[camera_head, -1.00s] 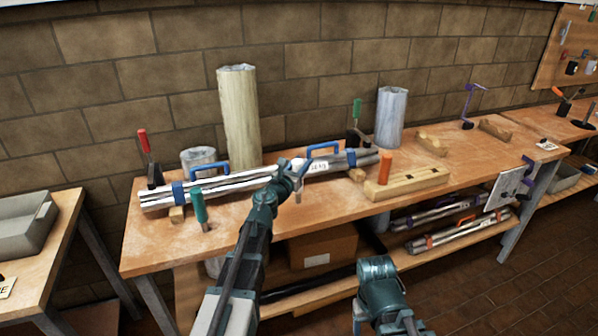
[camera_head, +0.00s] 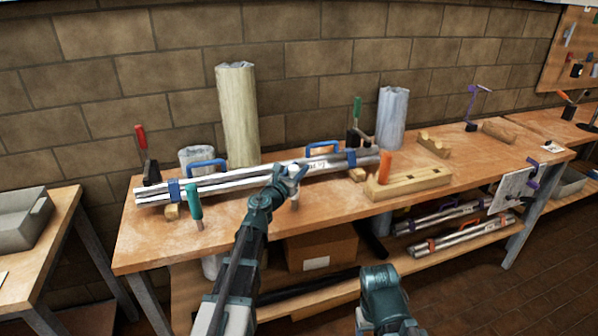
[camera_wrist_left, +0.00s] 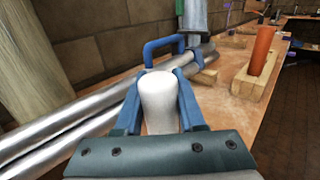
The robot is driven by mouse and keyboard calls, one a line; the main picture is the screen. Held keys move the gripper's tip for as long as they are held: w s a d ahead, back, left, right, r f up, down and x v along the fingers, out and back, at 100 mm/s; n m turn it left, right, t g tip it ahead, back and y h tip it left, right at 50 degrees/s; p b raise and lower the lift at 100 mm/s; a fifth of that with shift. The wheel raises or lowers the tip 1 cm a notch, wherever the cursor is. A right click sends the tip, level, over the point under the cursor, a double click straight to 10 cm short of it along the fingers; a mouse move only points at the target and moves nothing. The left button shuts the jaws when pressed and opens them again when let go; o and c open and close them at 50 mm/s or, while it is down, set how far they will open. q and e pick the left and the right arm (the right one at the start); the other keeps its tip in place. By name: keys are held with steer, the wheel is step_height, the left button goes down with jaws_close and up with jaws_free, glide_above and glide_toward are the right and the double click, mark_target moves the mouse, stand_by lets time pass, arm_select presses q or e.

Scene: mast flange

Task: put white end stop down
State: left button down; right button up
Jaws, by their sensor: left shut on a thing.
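My left gripper (camera_head: 290,170) is shut on the white end stop (camera_wrist_left: 159,102), a rounded white cylinder between its two blue fingers in the left wrist view. In the head view it is a small white spot at the fingertips, in front of the metal tube bundle (camera_head: 236,182). The end stop appears to be above the workbench (camera_head: 330,211); whether it touches anything is unclear. My right arm shows at the lower middle of the head view, but its gripper fingers are not visible.
The tubes have blue handles and rest on wooden blocks. A teal-handled tool (camera_head: 195,203) stands at the front left.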

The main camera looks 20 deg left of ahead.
arm_select(q)
steer(key=shift+f, duration=0.2)
steer(key=c, duration=0.5)
jaws_free()
steer(key=shift+r, duration=0.1)
steer(key=shift+r, duration=0.25)
steer(key=s+a, duration=0.2)
steer(key=s, duration=0.9)
steer(key=shift+s, duration=0.4)
steer(key=shift+a+f, duration=0.1)
